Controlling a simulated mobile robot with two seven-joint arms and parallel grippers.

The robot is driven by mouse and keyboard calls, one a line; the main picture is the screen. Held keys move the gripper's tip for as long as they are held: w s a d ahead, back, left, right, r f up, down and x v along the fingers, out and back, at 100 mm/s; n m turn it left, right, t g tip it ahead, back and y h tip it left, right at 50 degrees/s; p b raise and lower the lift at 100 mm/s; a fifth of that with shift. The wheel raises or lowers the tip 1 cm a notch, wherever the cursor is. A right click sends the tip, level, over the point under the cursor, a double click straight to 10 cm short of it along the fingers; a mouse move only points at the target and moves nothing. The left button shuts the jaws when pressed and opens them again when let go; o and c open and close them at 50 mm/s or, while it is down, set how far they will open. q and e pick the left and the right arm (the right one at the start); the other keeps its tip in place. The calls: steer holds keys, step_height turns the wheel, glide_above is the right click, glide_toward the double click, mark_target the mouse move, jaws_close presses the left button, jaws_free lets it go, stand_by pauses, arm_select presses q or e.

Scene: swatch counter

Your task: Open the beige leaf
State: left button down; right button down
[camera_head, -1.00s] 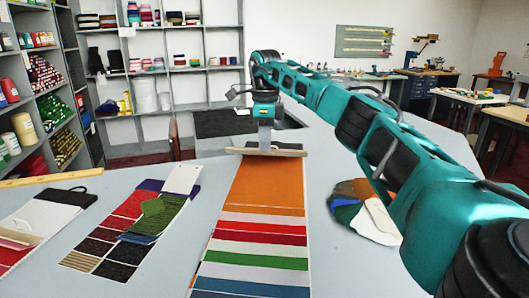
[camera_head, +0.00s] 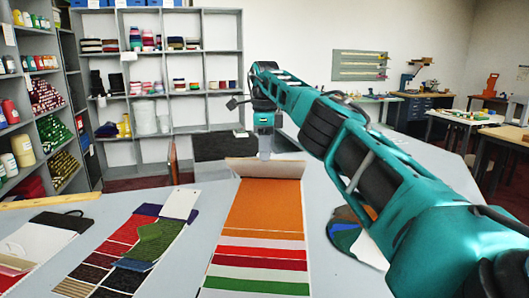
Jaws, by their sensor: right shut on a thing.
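The swatch book (camera_head: 263,210) lies open in the middle of the counter, with a large orange leaf on top and red, white and green bands nearer me. The beige leaf (camera_head: 266,168) is at the book's far end, tilted up and away from me, its face seen at a shallow angle. My right gripper (camera_head: 264,153) is at the middle of the leaf's far edge, shut on it; the fingertips are mostly hidden behind the leaf. My left gripper is out of view.
A second swatch set (camera_head: 128,243) with a green piece lies to the left, and a pale-leafed book (camera_head: 38,240) is farther left. Fanned swatches (camera_head: 345,232) lie under my right arm. A yellow ruler (camera_head: 45,200) lies along the counter's left edge. Shelves stand behind.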

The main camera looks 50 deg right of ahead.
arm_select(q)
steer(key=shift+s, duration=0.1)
arm_select(e)
steer(key=shift+d, duration=0.1)
steer(key=c, duration=1.2)
jaws_free()
steer(key=shift+f, duration=0.2)
